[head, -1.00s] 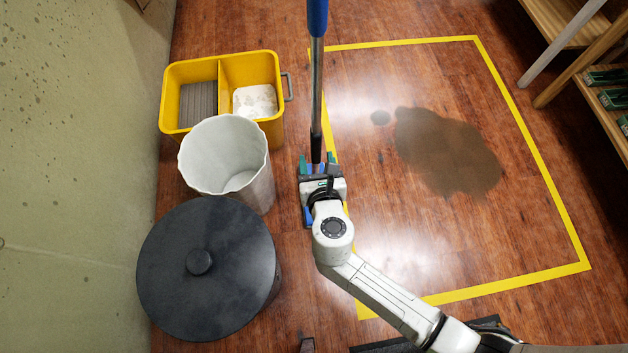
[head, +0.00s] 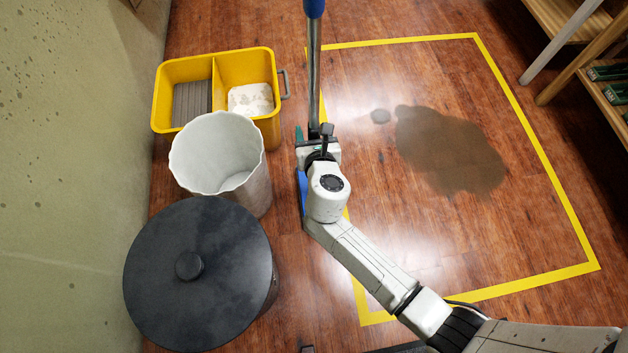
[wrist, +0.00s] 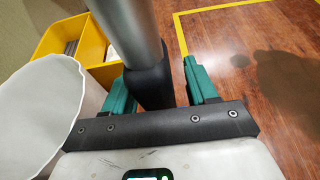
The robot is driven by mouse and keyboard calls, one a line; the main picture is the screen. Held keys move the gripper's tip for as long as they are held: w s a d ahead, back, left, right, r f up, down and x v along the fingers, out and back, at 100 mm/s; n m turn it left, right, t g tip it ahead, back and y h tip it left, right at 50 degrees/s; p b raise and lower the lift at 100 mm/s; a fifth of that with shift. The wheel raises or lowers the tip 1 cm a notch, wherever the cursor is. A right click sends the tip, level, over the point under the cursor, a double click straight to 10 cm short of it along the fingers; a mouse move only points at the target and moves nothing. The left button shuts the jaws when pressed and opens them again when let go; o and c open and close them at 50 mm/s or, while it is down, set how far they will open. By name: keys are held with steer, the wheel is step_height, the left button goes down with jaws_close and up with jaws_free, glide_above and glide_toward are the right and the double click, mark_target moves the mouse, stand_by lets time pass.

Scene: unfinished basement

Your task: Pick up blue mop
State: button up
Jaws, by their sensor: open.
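The blue mop (head: 314,70) stands upright, with a blue grip at the top of a metal pole and a black lower section. Its blue base (head: 302,190) shows on the floor left of my arm, mostly hidden by my wrist. My gripper (head: 312,135) is at the lower part of the pole. In the wrist view the open green-padded fingers (wrist: 160,88) stand on either side of the mop's black section (wrist: 150,88), with a visible gap on the right. On the left the finger is close to the pole; contact cannot be told.
A yellow mop bucket (head: 262,62), a white bin (head: 262,190) and a black lidded bin (head: 225,250) stand close on the left. Yellow tape (head: 400,41) frames a brown puddle (head: 450,155) on the right. Wooden shelves (head: 560,30) stand at the far right.

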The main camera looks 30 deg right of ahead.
mark_target(313, 126)
steer(key=shift+c, duration=0.2)
jaws_close()
steer(key=shift+r, duration=0.15)
steer(key=shift+r+p, duration=1.2)
steer(key=shift+r, duration=0.4)
steer(key=s+d+r+p, duration=0.2)
steer(key=s+r+p, duration=0.6)
steer(key=s, duration=0.5)
steer(key=shift+s+d+r, duration=0.35)
steer(key=shift+d+r, duration=0.05)
steer(key=shift+r, duration=0.45)
